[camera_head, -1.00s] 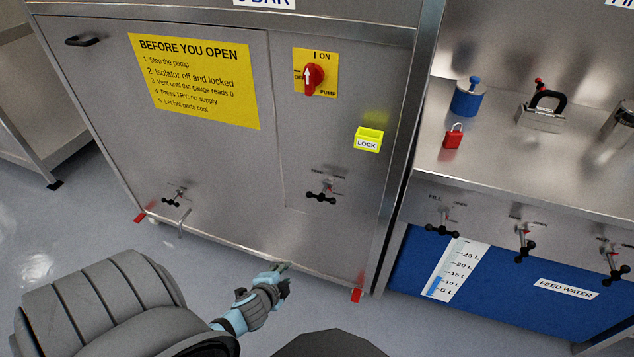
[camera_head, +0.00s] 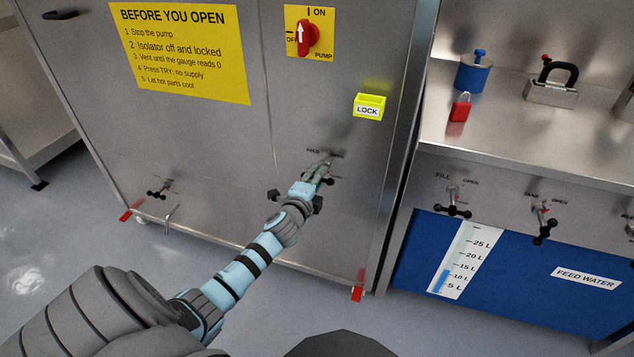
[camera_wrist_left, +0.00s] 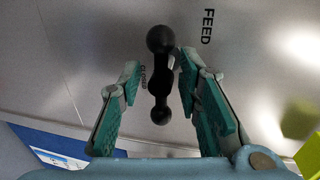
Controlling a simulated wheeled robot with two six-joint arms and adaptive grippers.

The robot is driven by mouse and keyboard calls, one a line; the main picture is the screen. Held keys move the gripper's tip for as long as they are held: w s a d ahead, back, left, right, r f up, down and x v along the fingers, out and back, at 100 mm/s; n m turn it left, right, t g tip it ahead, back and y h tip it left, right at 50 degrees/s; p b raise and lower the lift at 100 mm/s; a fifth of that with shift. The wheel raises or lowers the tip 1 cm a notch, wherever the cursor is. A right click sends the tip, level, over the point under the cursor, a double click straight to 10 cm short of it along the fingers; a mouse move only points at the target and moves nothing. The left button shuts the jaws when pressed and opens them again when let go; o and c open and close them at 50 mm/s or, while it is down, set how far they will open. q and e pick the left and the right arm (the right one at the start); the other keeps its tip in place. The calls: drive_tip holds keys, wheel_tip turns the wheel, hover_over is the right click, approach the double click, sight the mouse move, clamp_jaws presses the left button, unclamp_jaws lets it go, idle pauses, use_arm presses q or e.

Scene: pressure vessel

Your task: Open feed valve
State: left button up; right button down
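The feed valve handle (camera_wrist_left: 160,85), a black bar with a ball at each end, is on the steel cabinet front next to the word FEED. In the left wrist view it stands between the two teal-padded fingers of my left gripper, with a gap visible on both sides. My left gripper (camera_head: 320,170) is open at the valve in the head view, where it hides most of the handle. I cannot tell how deep the handle sits between the fingers. My right gripper is not in view.
A red pump switch (camera_head: 307,38) with its arrow pointing up and a yellow lock box (camera_head: 369,107) are above the valve. Another black valve handle (camera_head: 159,194) is at lower left. The fill valve (camera_head: 453,206) and blue feed water tank (camera_head: 510,262) are at right.

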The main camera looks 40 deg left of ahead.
use_arm(q)
drive_tip(key=shift+w, duration=0.1)
clamp_jaws()
